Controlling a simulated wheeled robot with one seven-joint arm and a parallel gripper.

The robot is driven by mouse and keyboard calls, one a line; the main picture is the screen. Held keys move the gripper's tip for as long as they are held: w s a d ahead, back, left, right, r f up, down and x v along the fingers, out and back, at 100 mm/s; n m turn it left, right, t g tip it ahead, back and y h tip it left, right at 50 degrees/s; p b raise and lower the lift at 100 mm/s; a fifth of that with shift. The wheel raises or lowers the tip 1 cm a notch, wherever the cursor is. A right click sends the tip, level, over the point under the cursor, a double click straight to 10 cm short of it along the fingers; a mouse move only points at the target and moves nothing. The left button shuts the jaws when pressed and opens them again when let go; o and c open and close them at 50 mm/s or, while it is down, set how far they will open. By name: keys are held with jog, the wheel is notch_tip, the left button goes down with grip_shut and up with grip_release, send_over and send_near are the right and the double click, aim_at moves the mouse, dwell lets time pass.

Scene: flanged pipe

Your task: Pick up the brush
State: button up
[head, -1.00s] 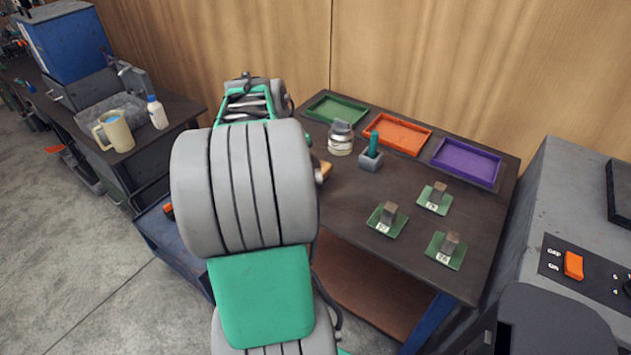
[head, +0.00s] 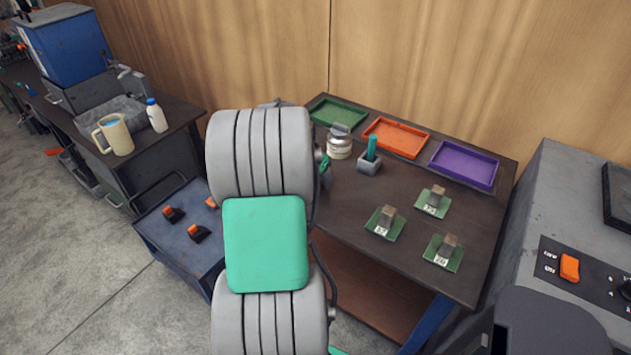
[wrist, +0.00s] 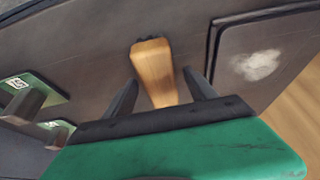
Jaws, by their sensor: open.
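The brush (wrist: 154,75), with a tan wooden handle and dark bristles at its far end, lies on the dark tabletop in the wrist view. My gripper (wrist: 160,78) is open, with one dark finger on each side of the handle. The handle shows between the fingers, and its near end is cut off by the gripper body. I cannot tell whether the fingers touch it. In the head view my arm hides the brush and most of the gripper.
A dark plate with a white smudge (wrist: 258,65) lies right of the brush. On the workbench (head: 345,205) stand a jar (head: 339,142), a grey holder (head: 369,165), three trays and three green pads with blocks. A blue cart (head: 180,240) is at left.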

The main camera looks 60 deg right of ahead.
jog(key=shift+f, duration=0.25)
dwell(0.3)
grip_shut()
dwell(0.5)
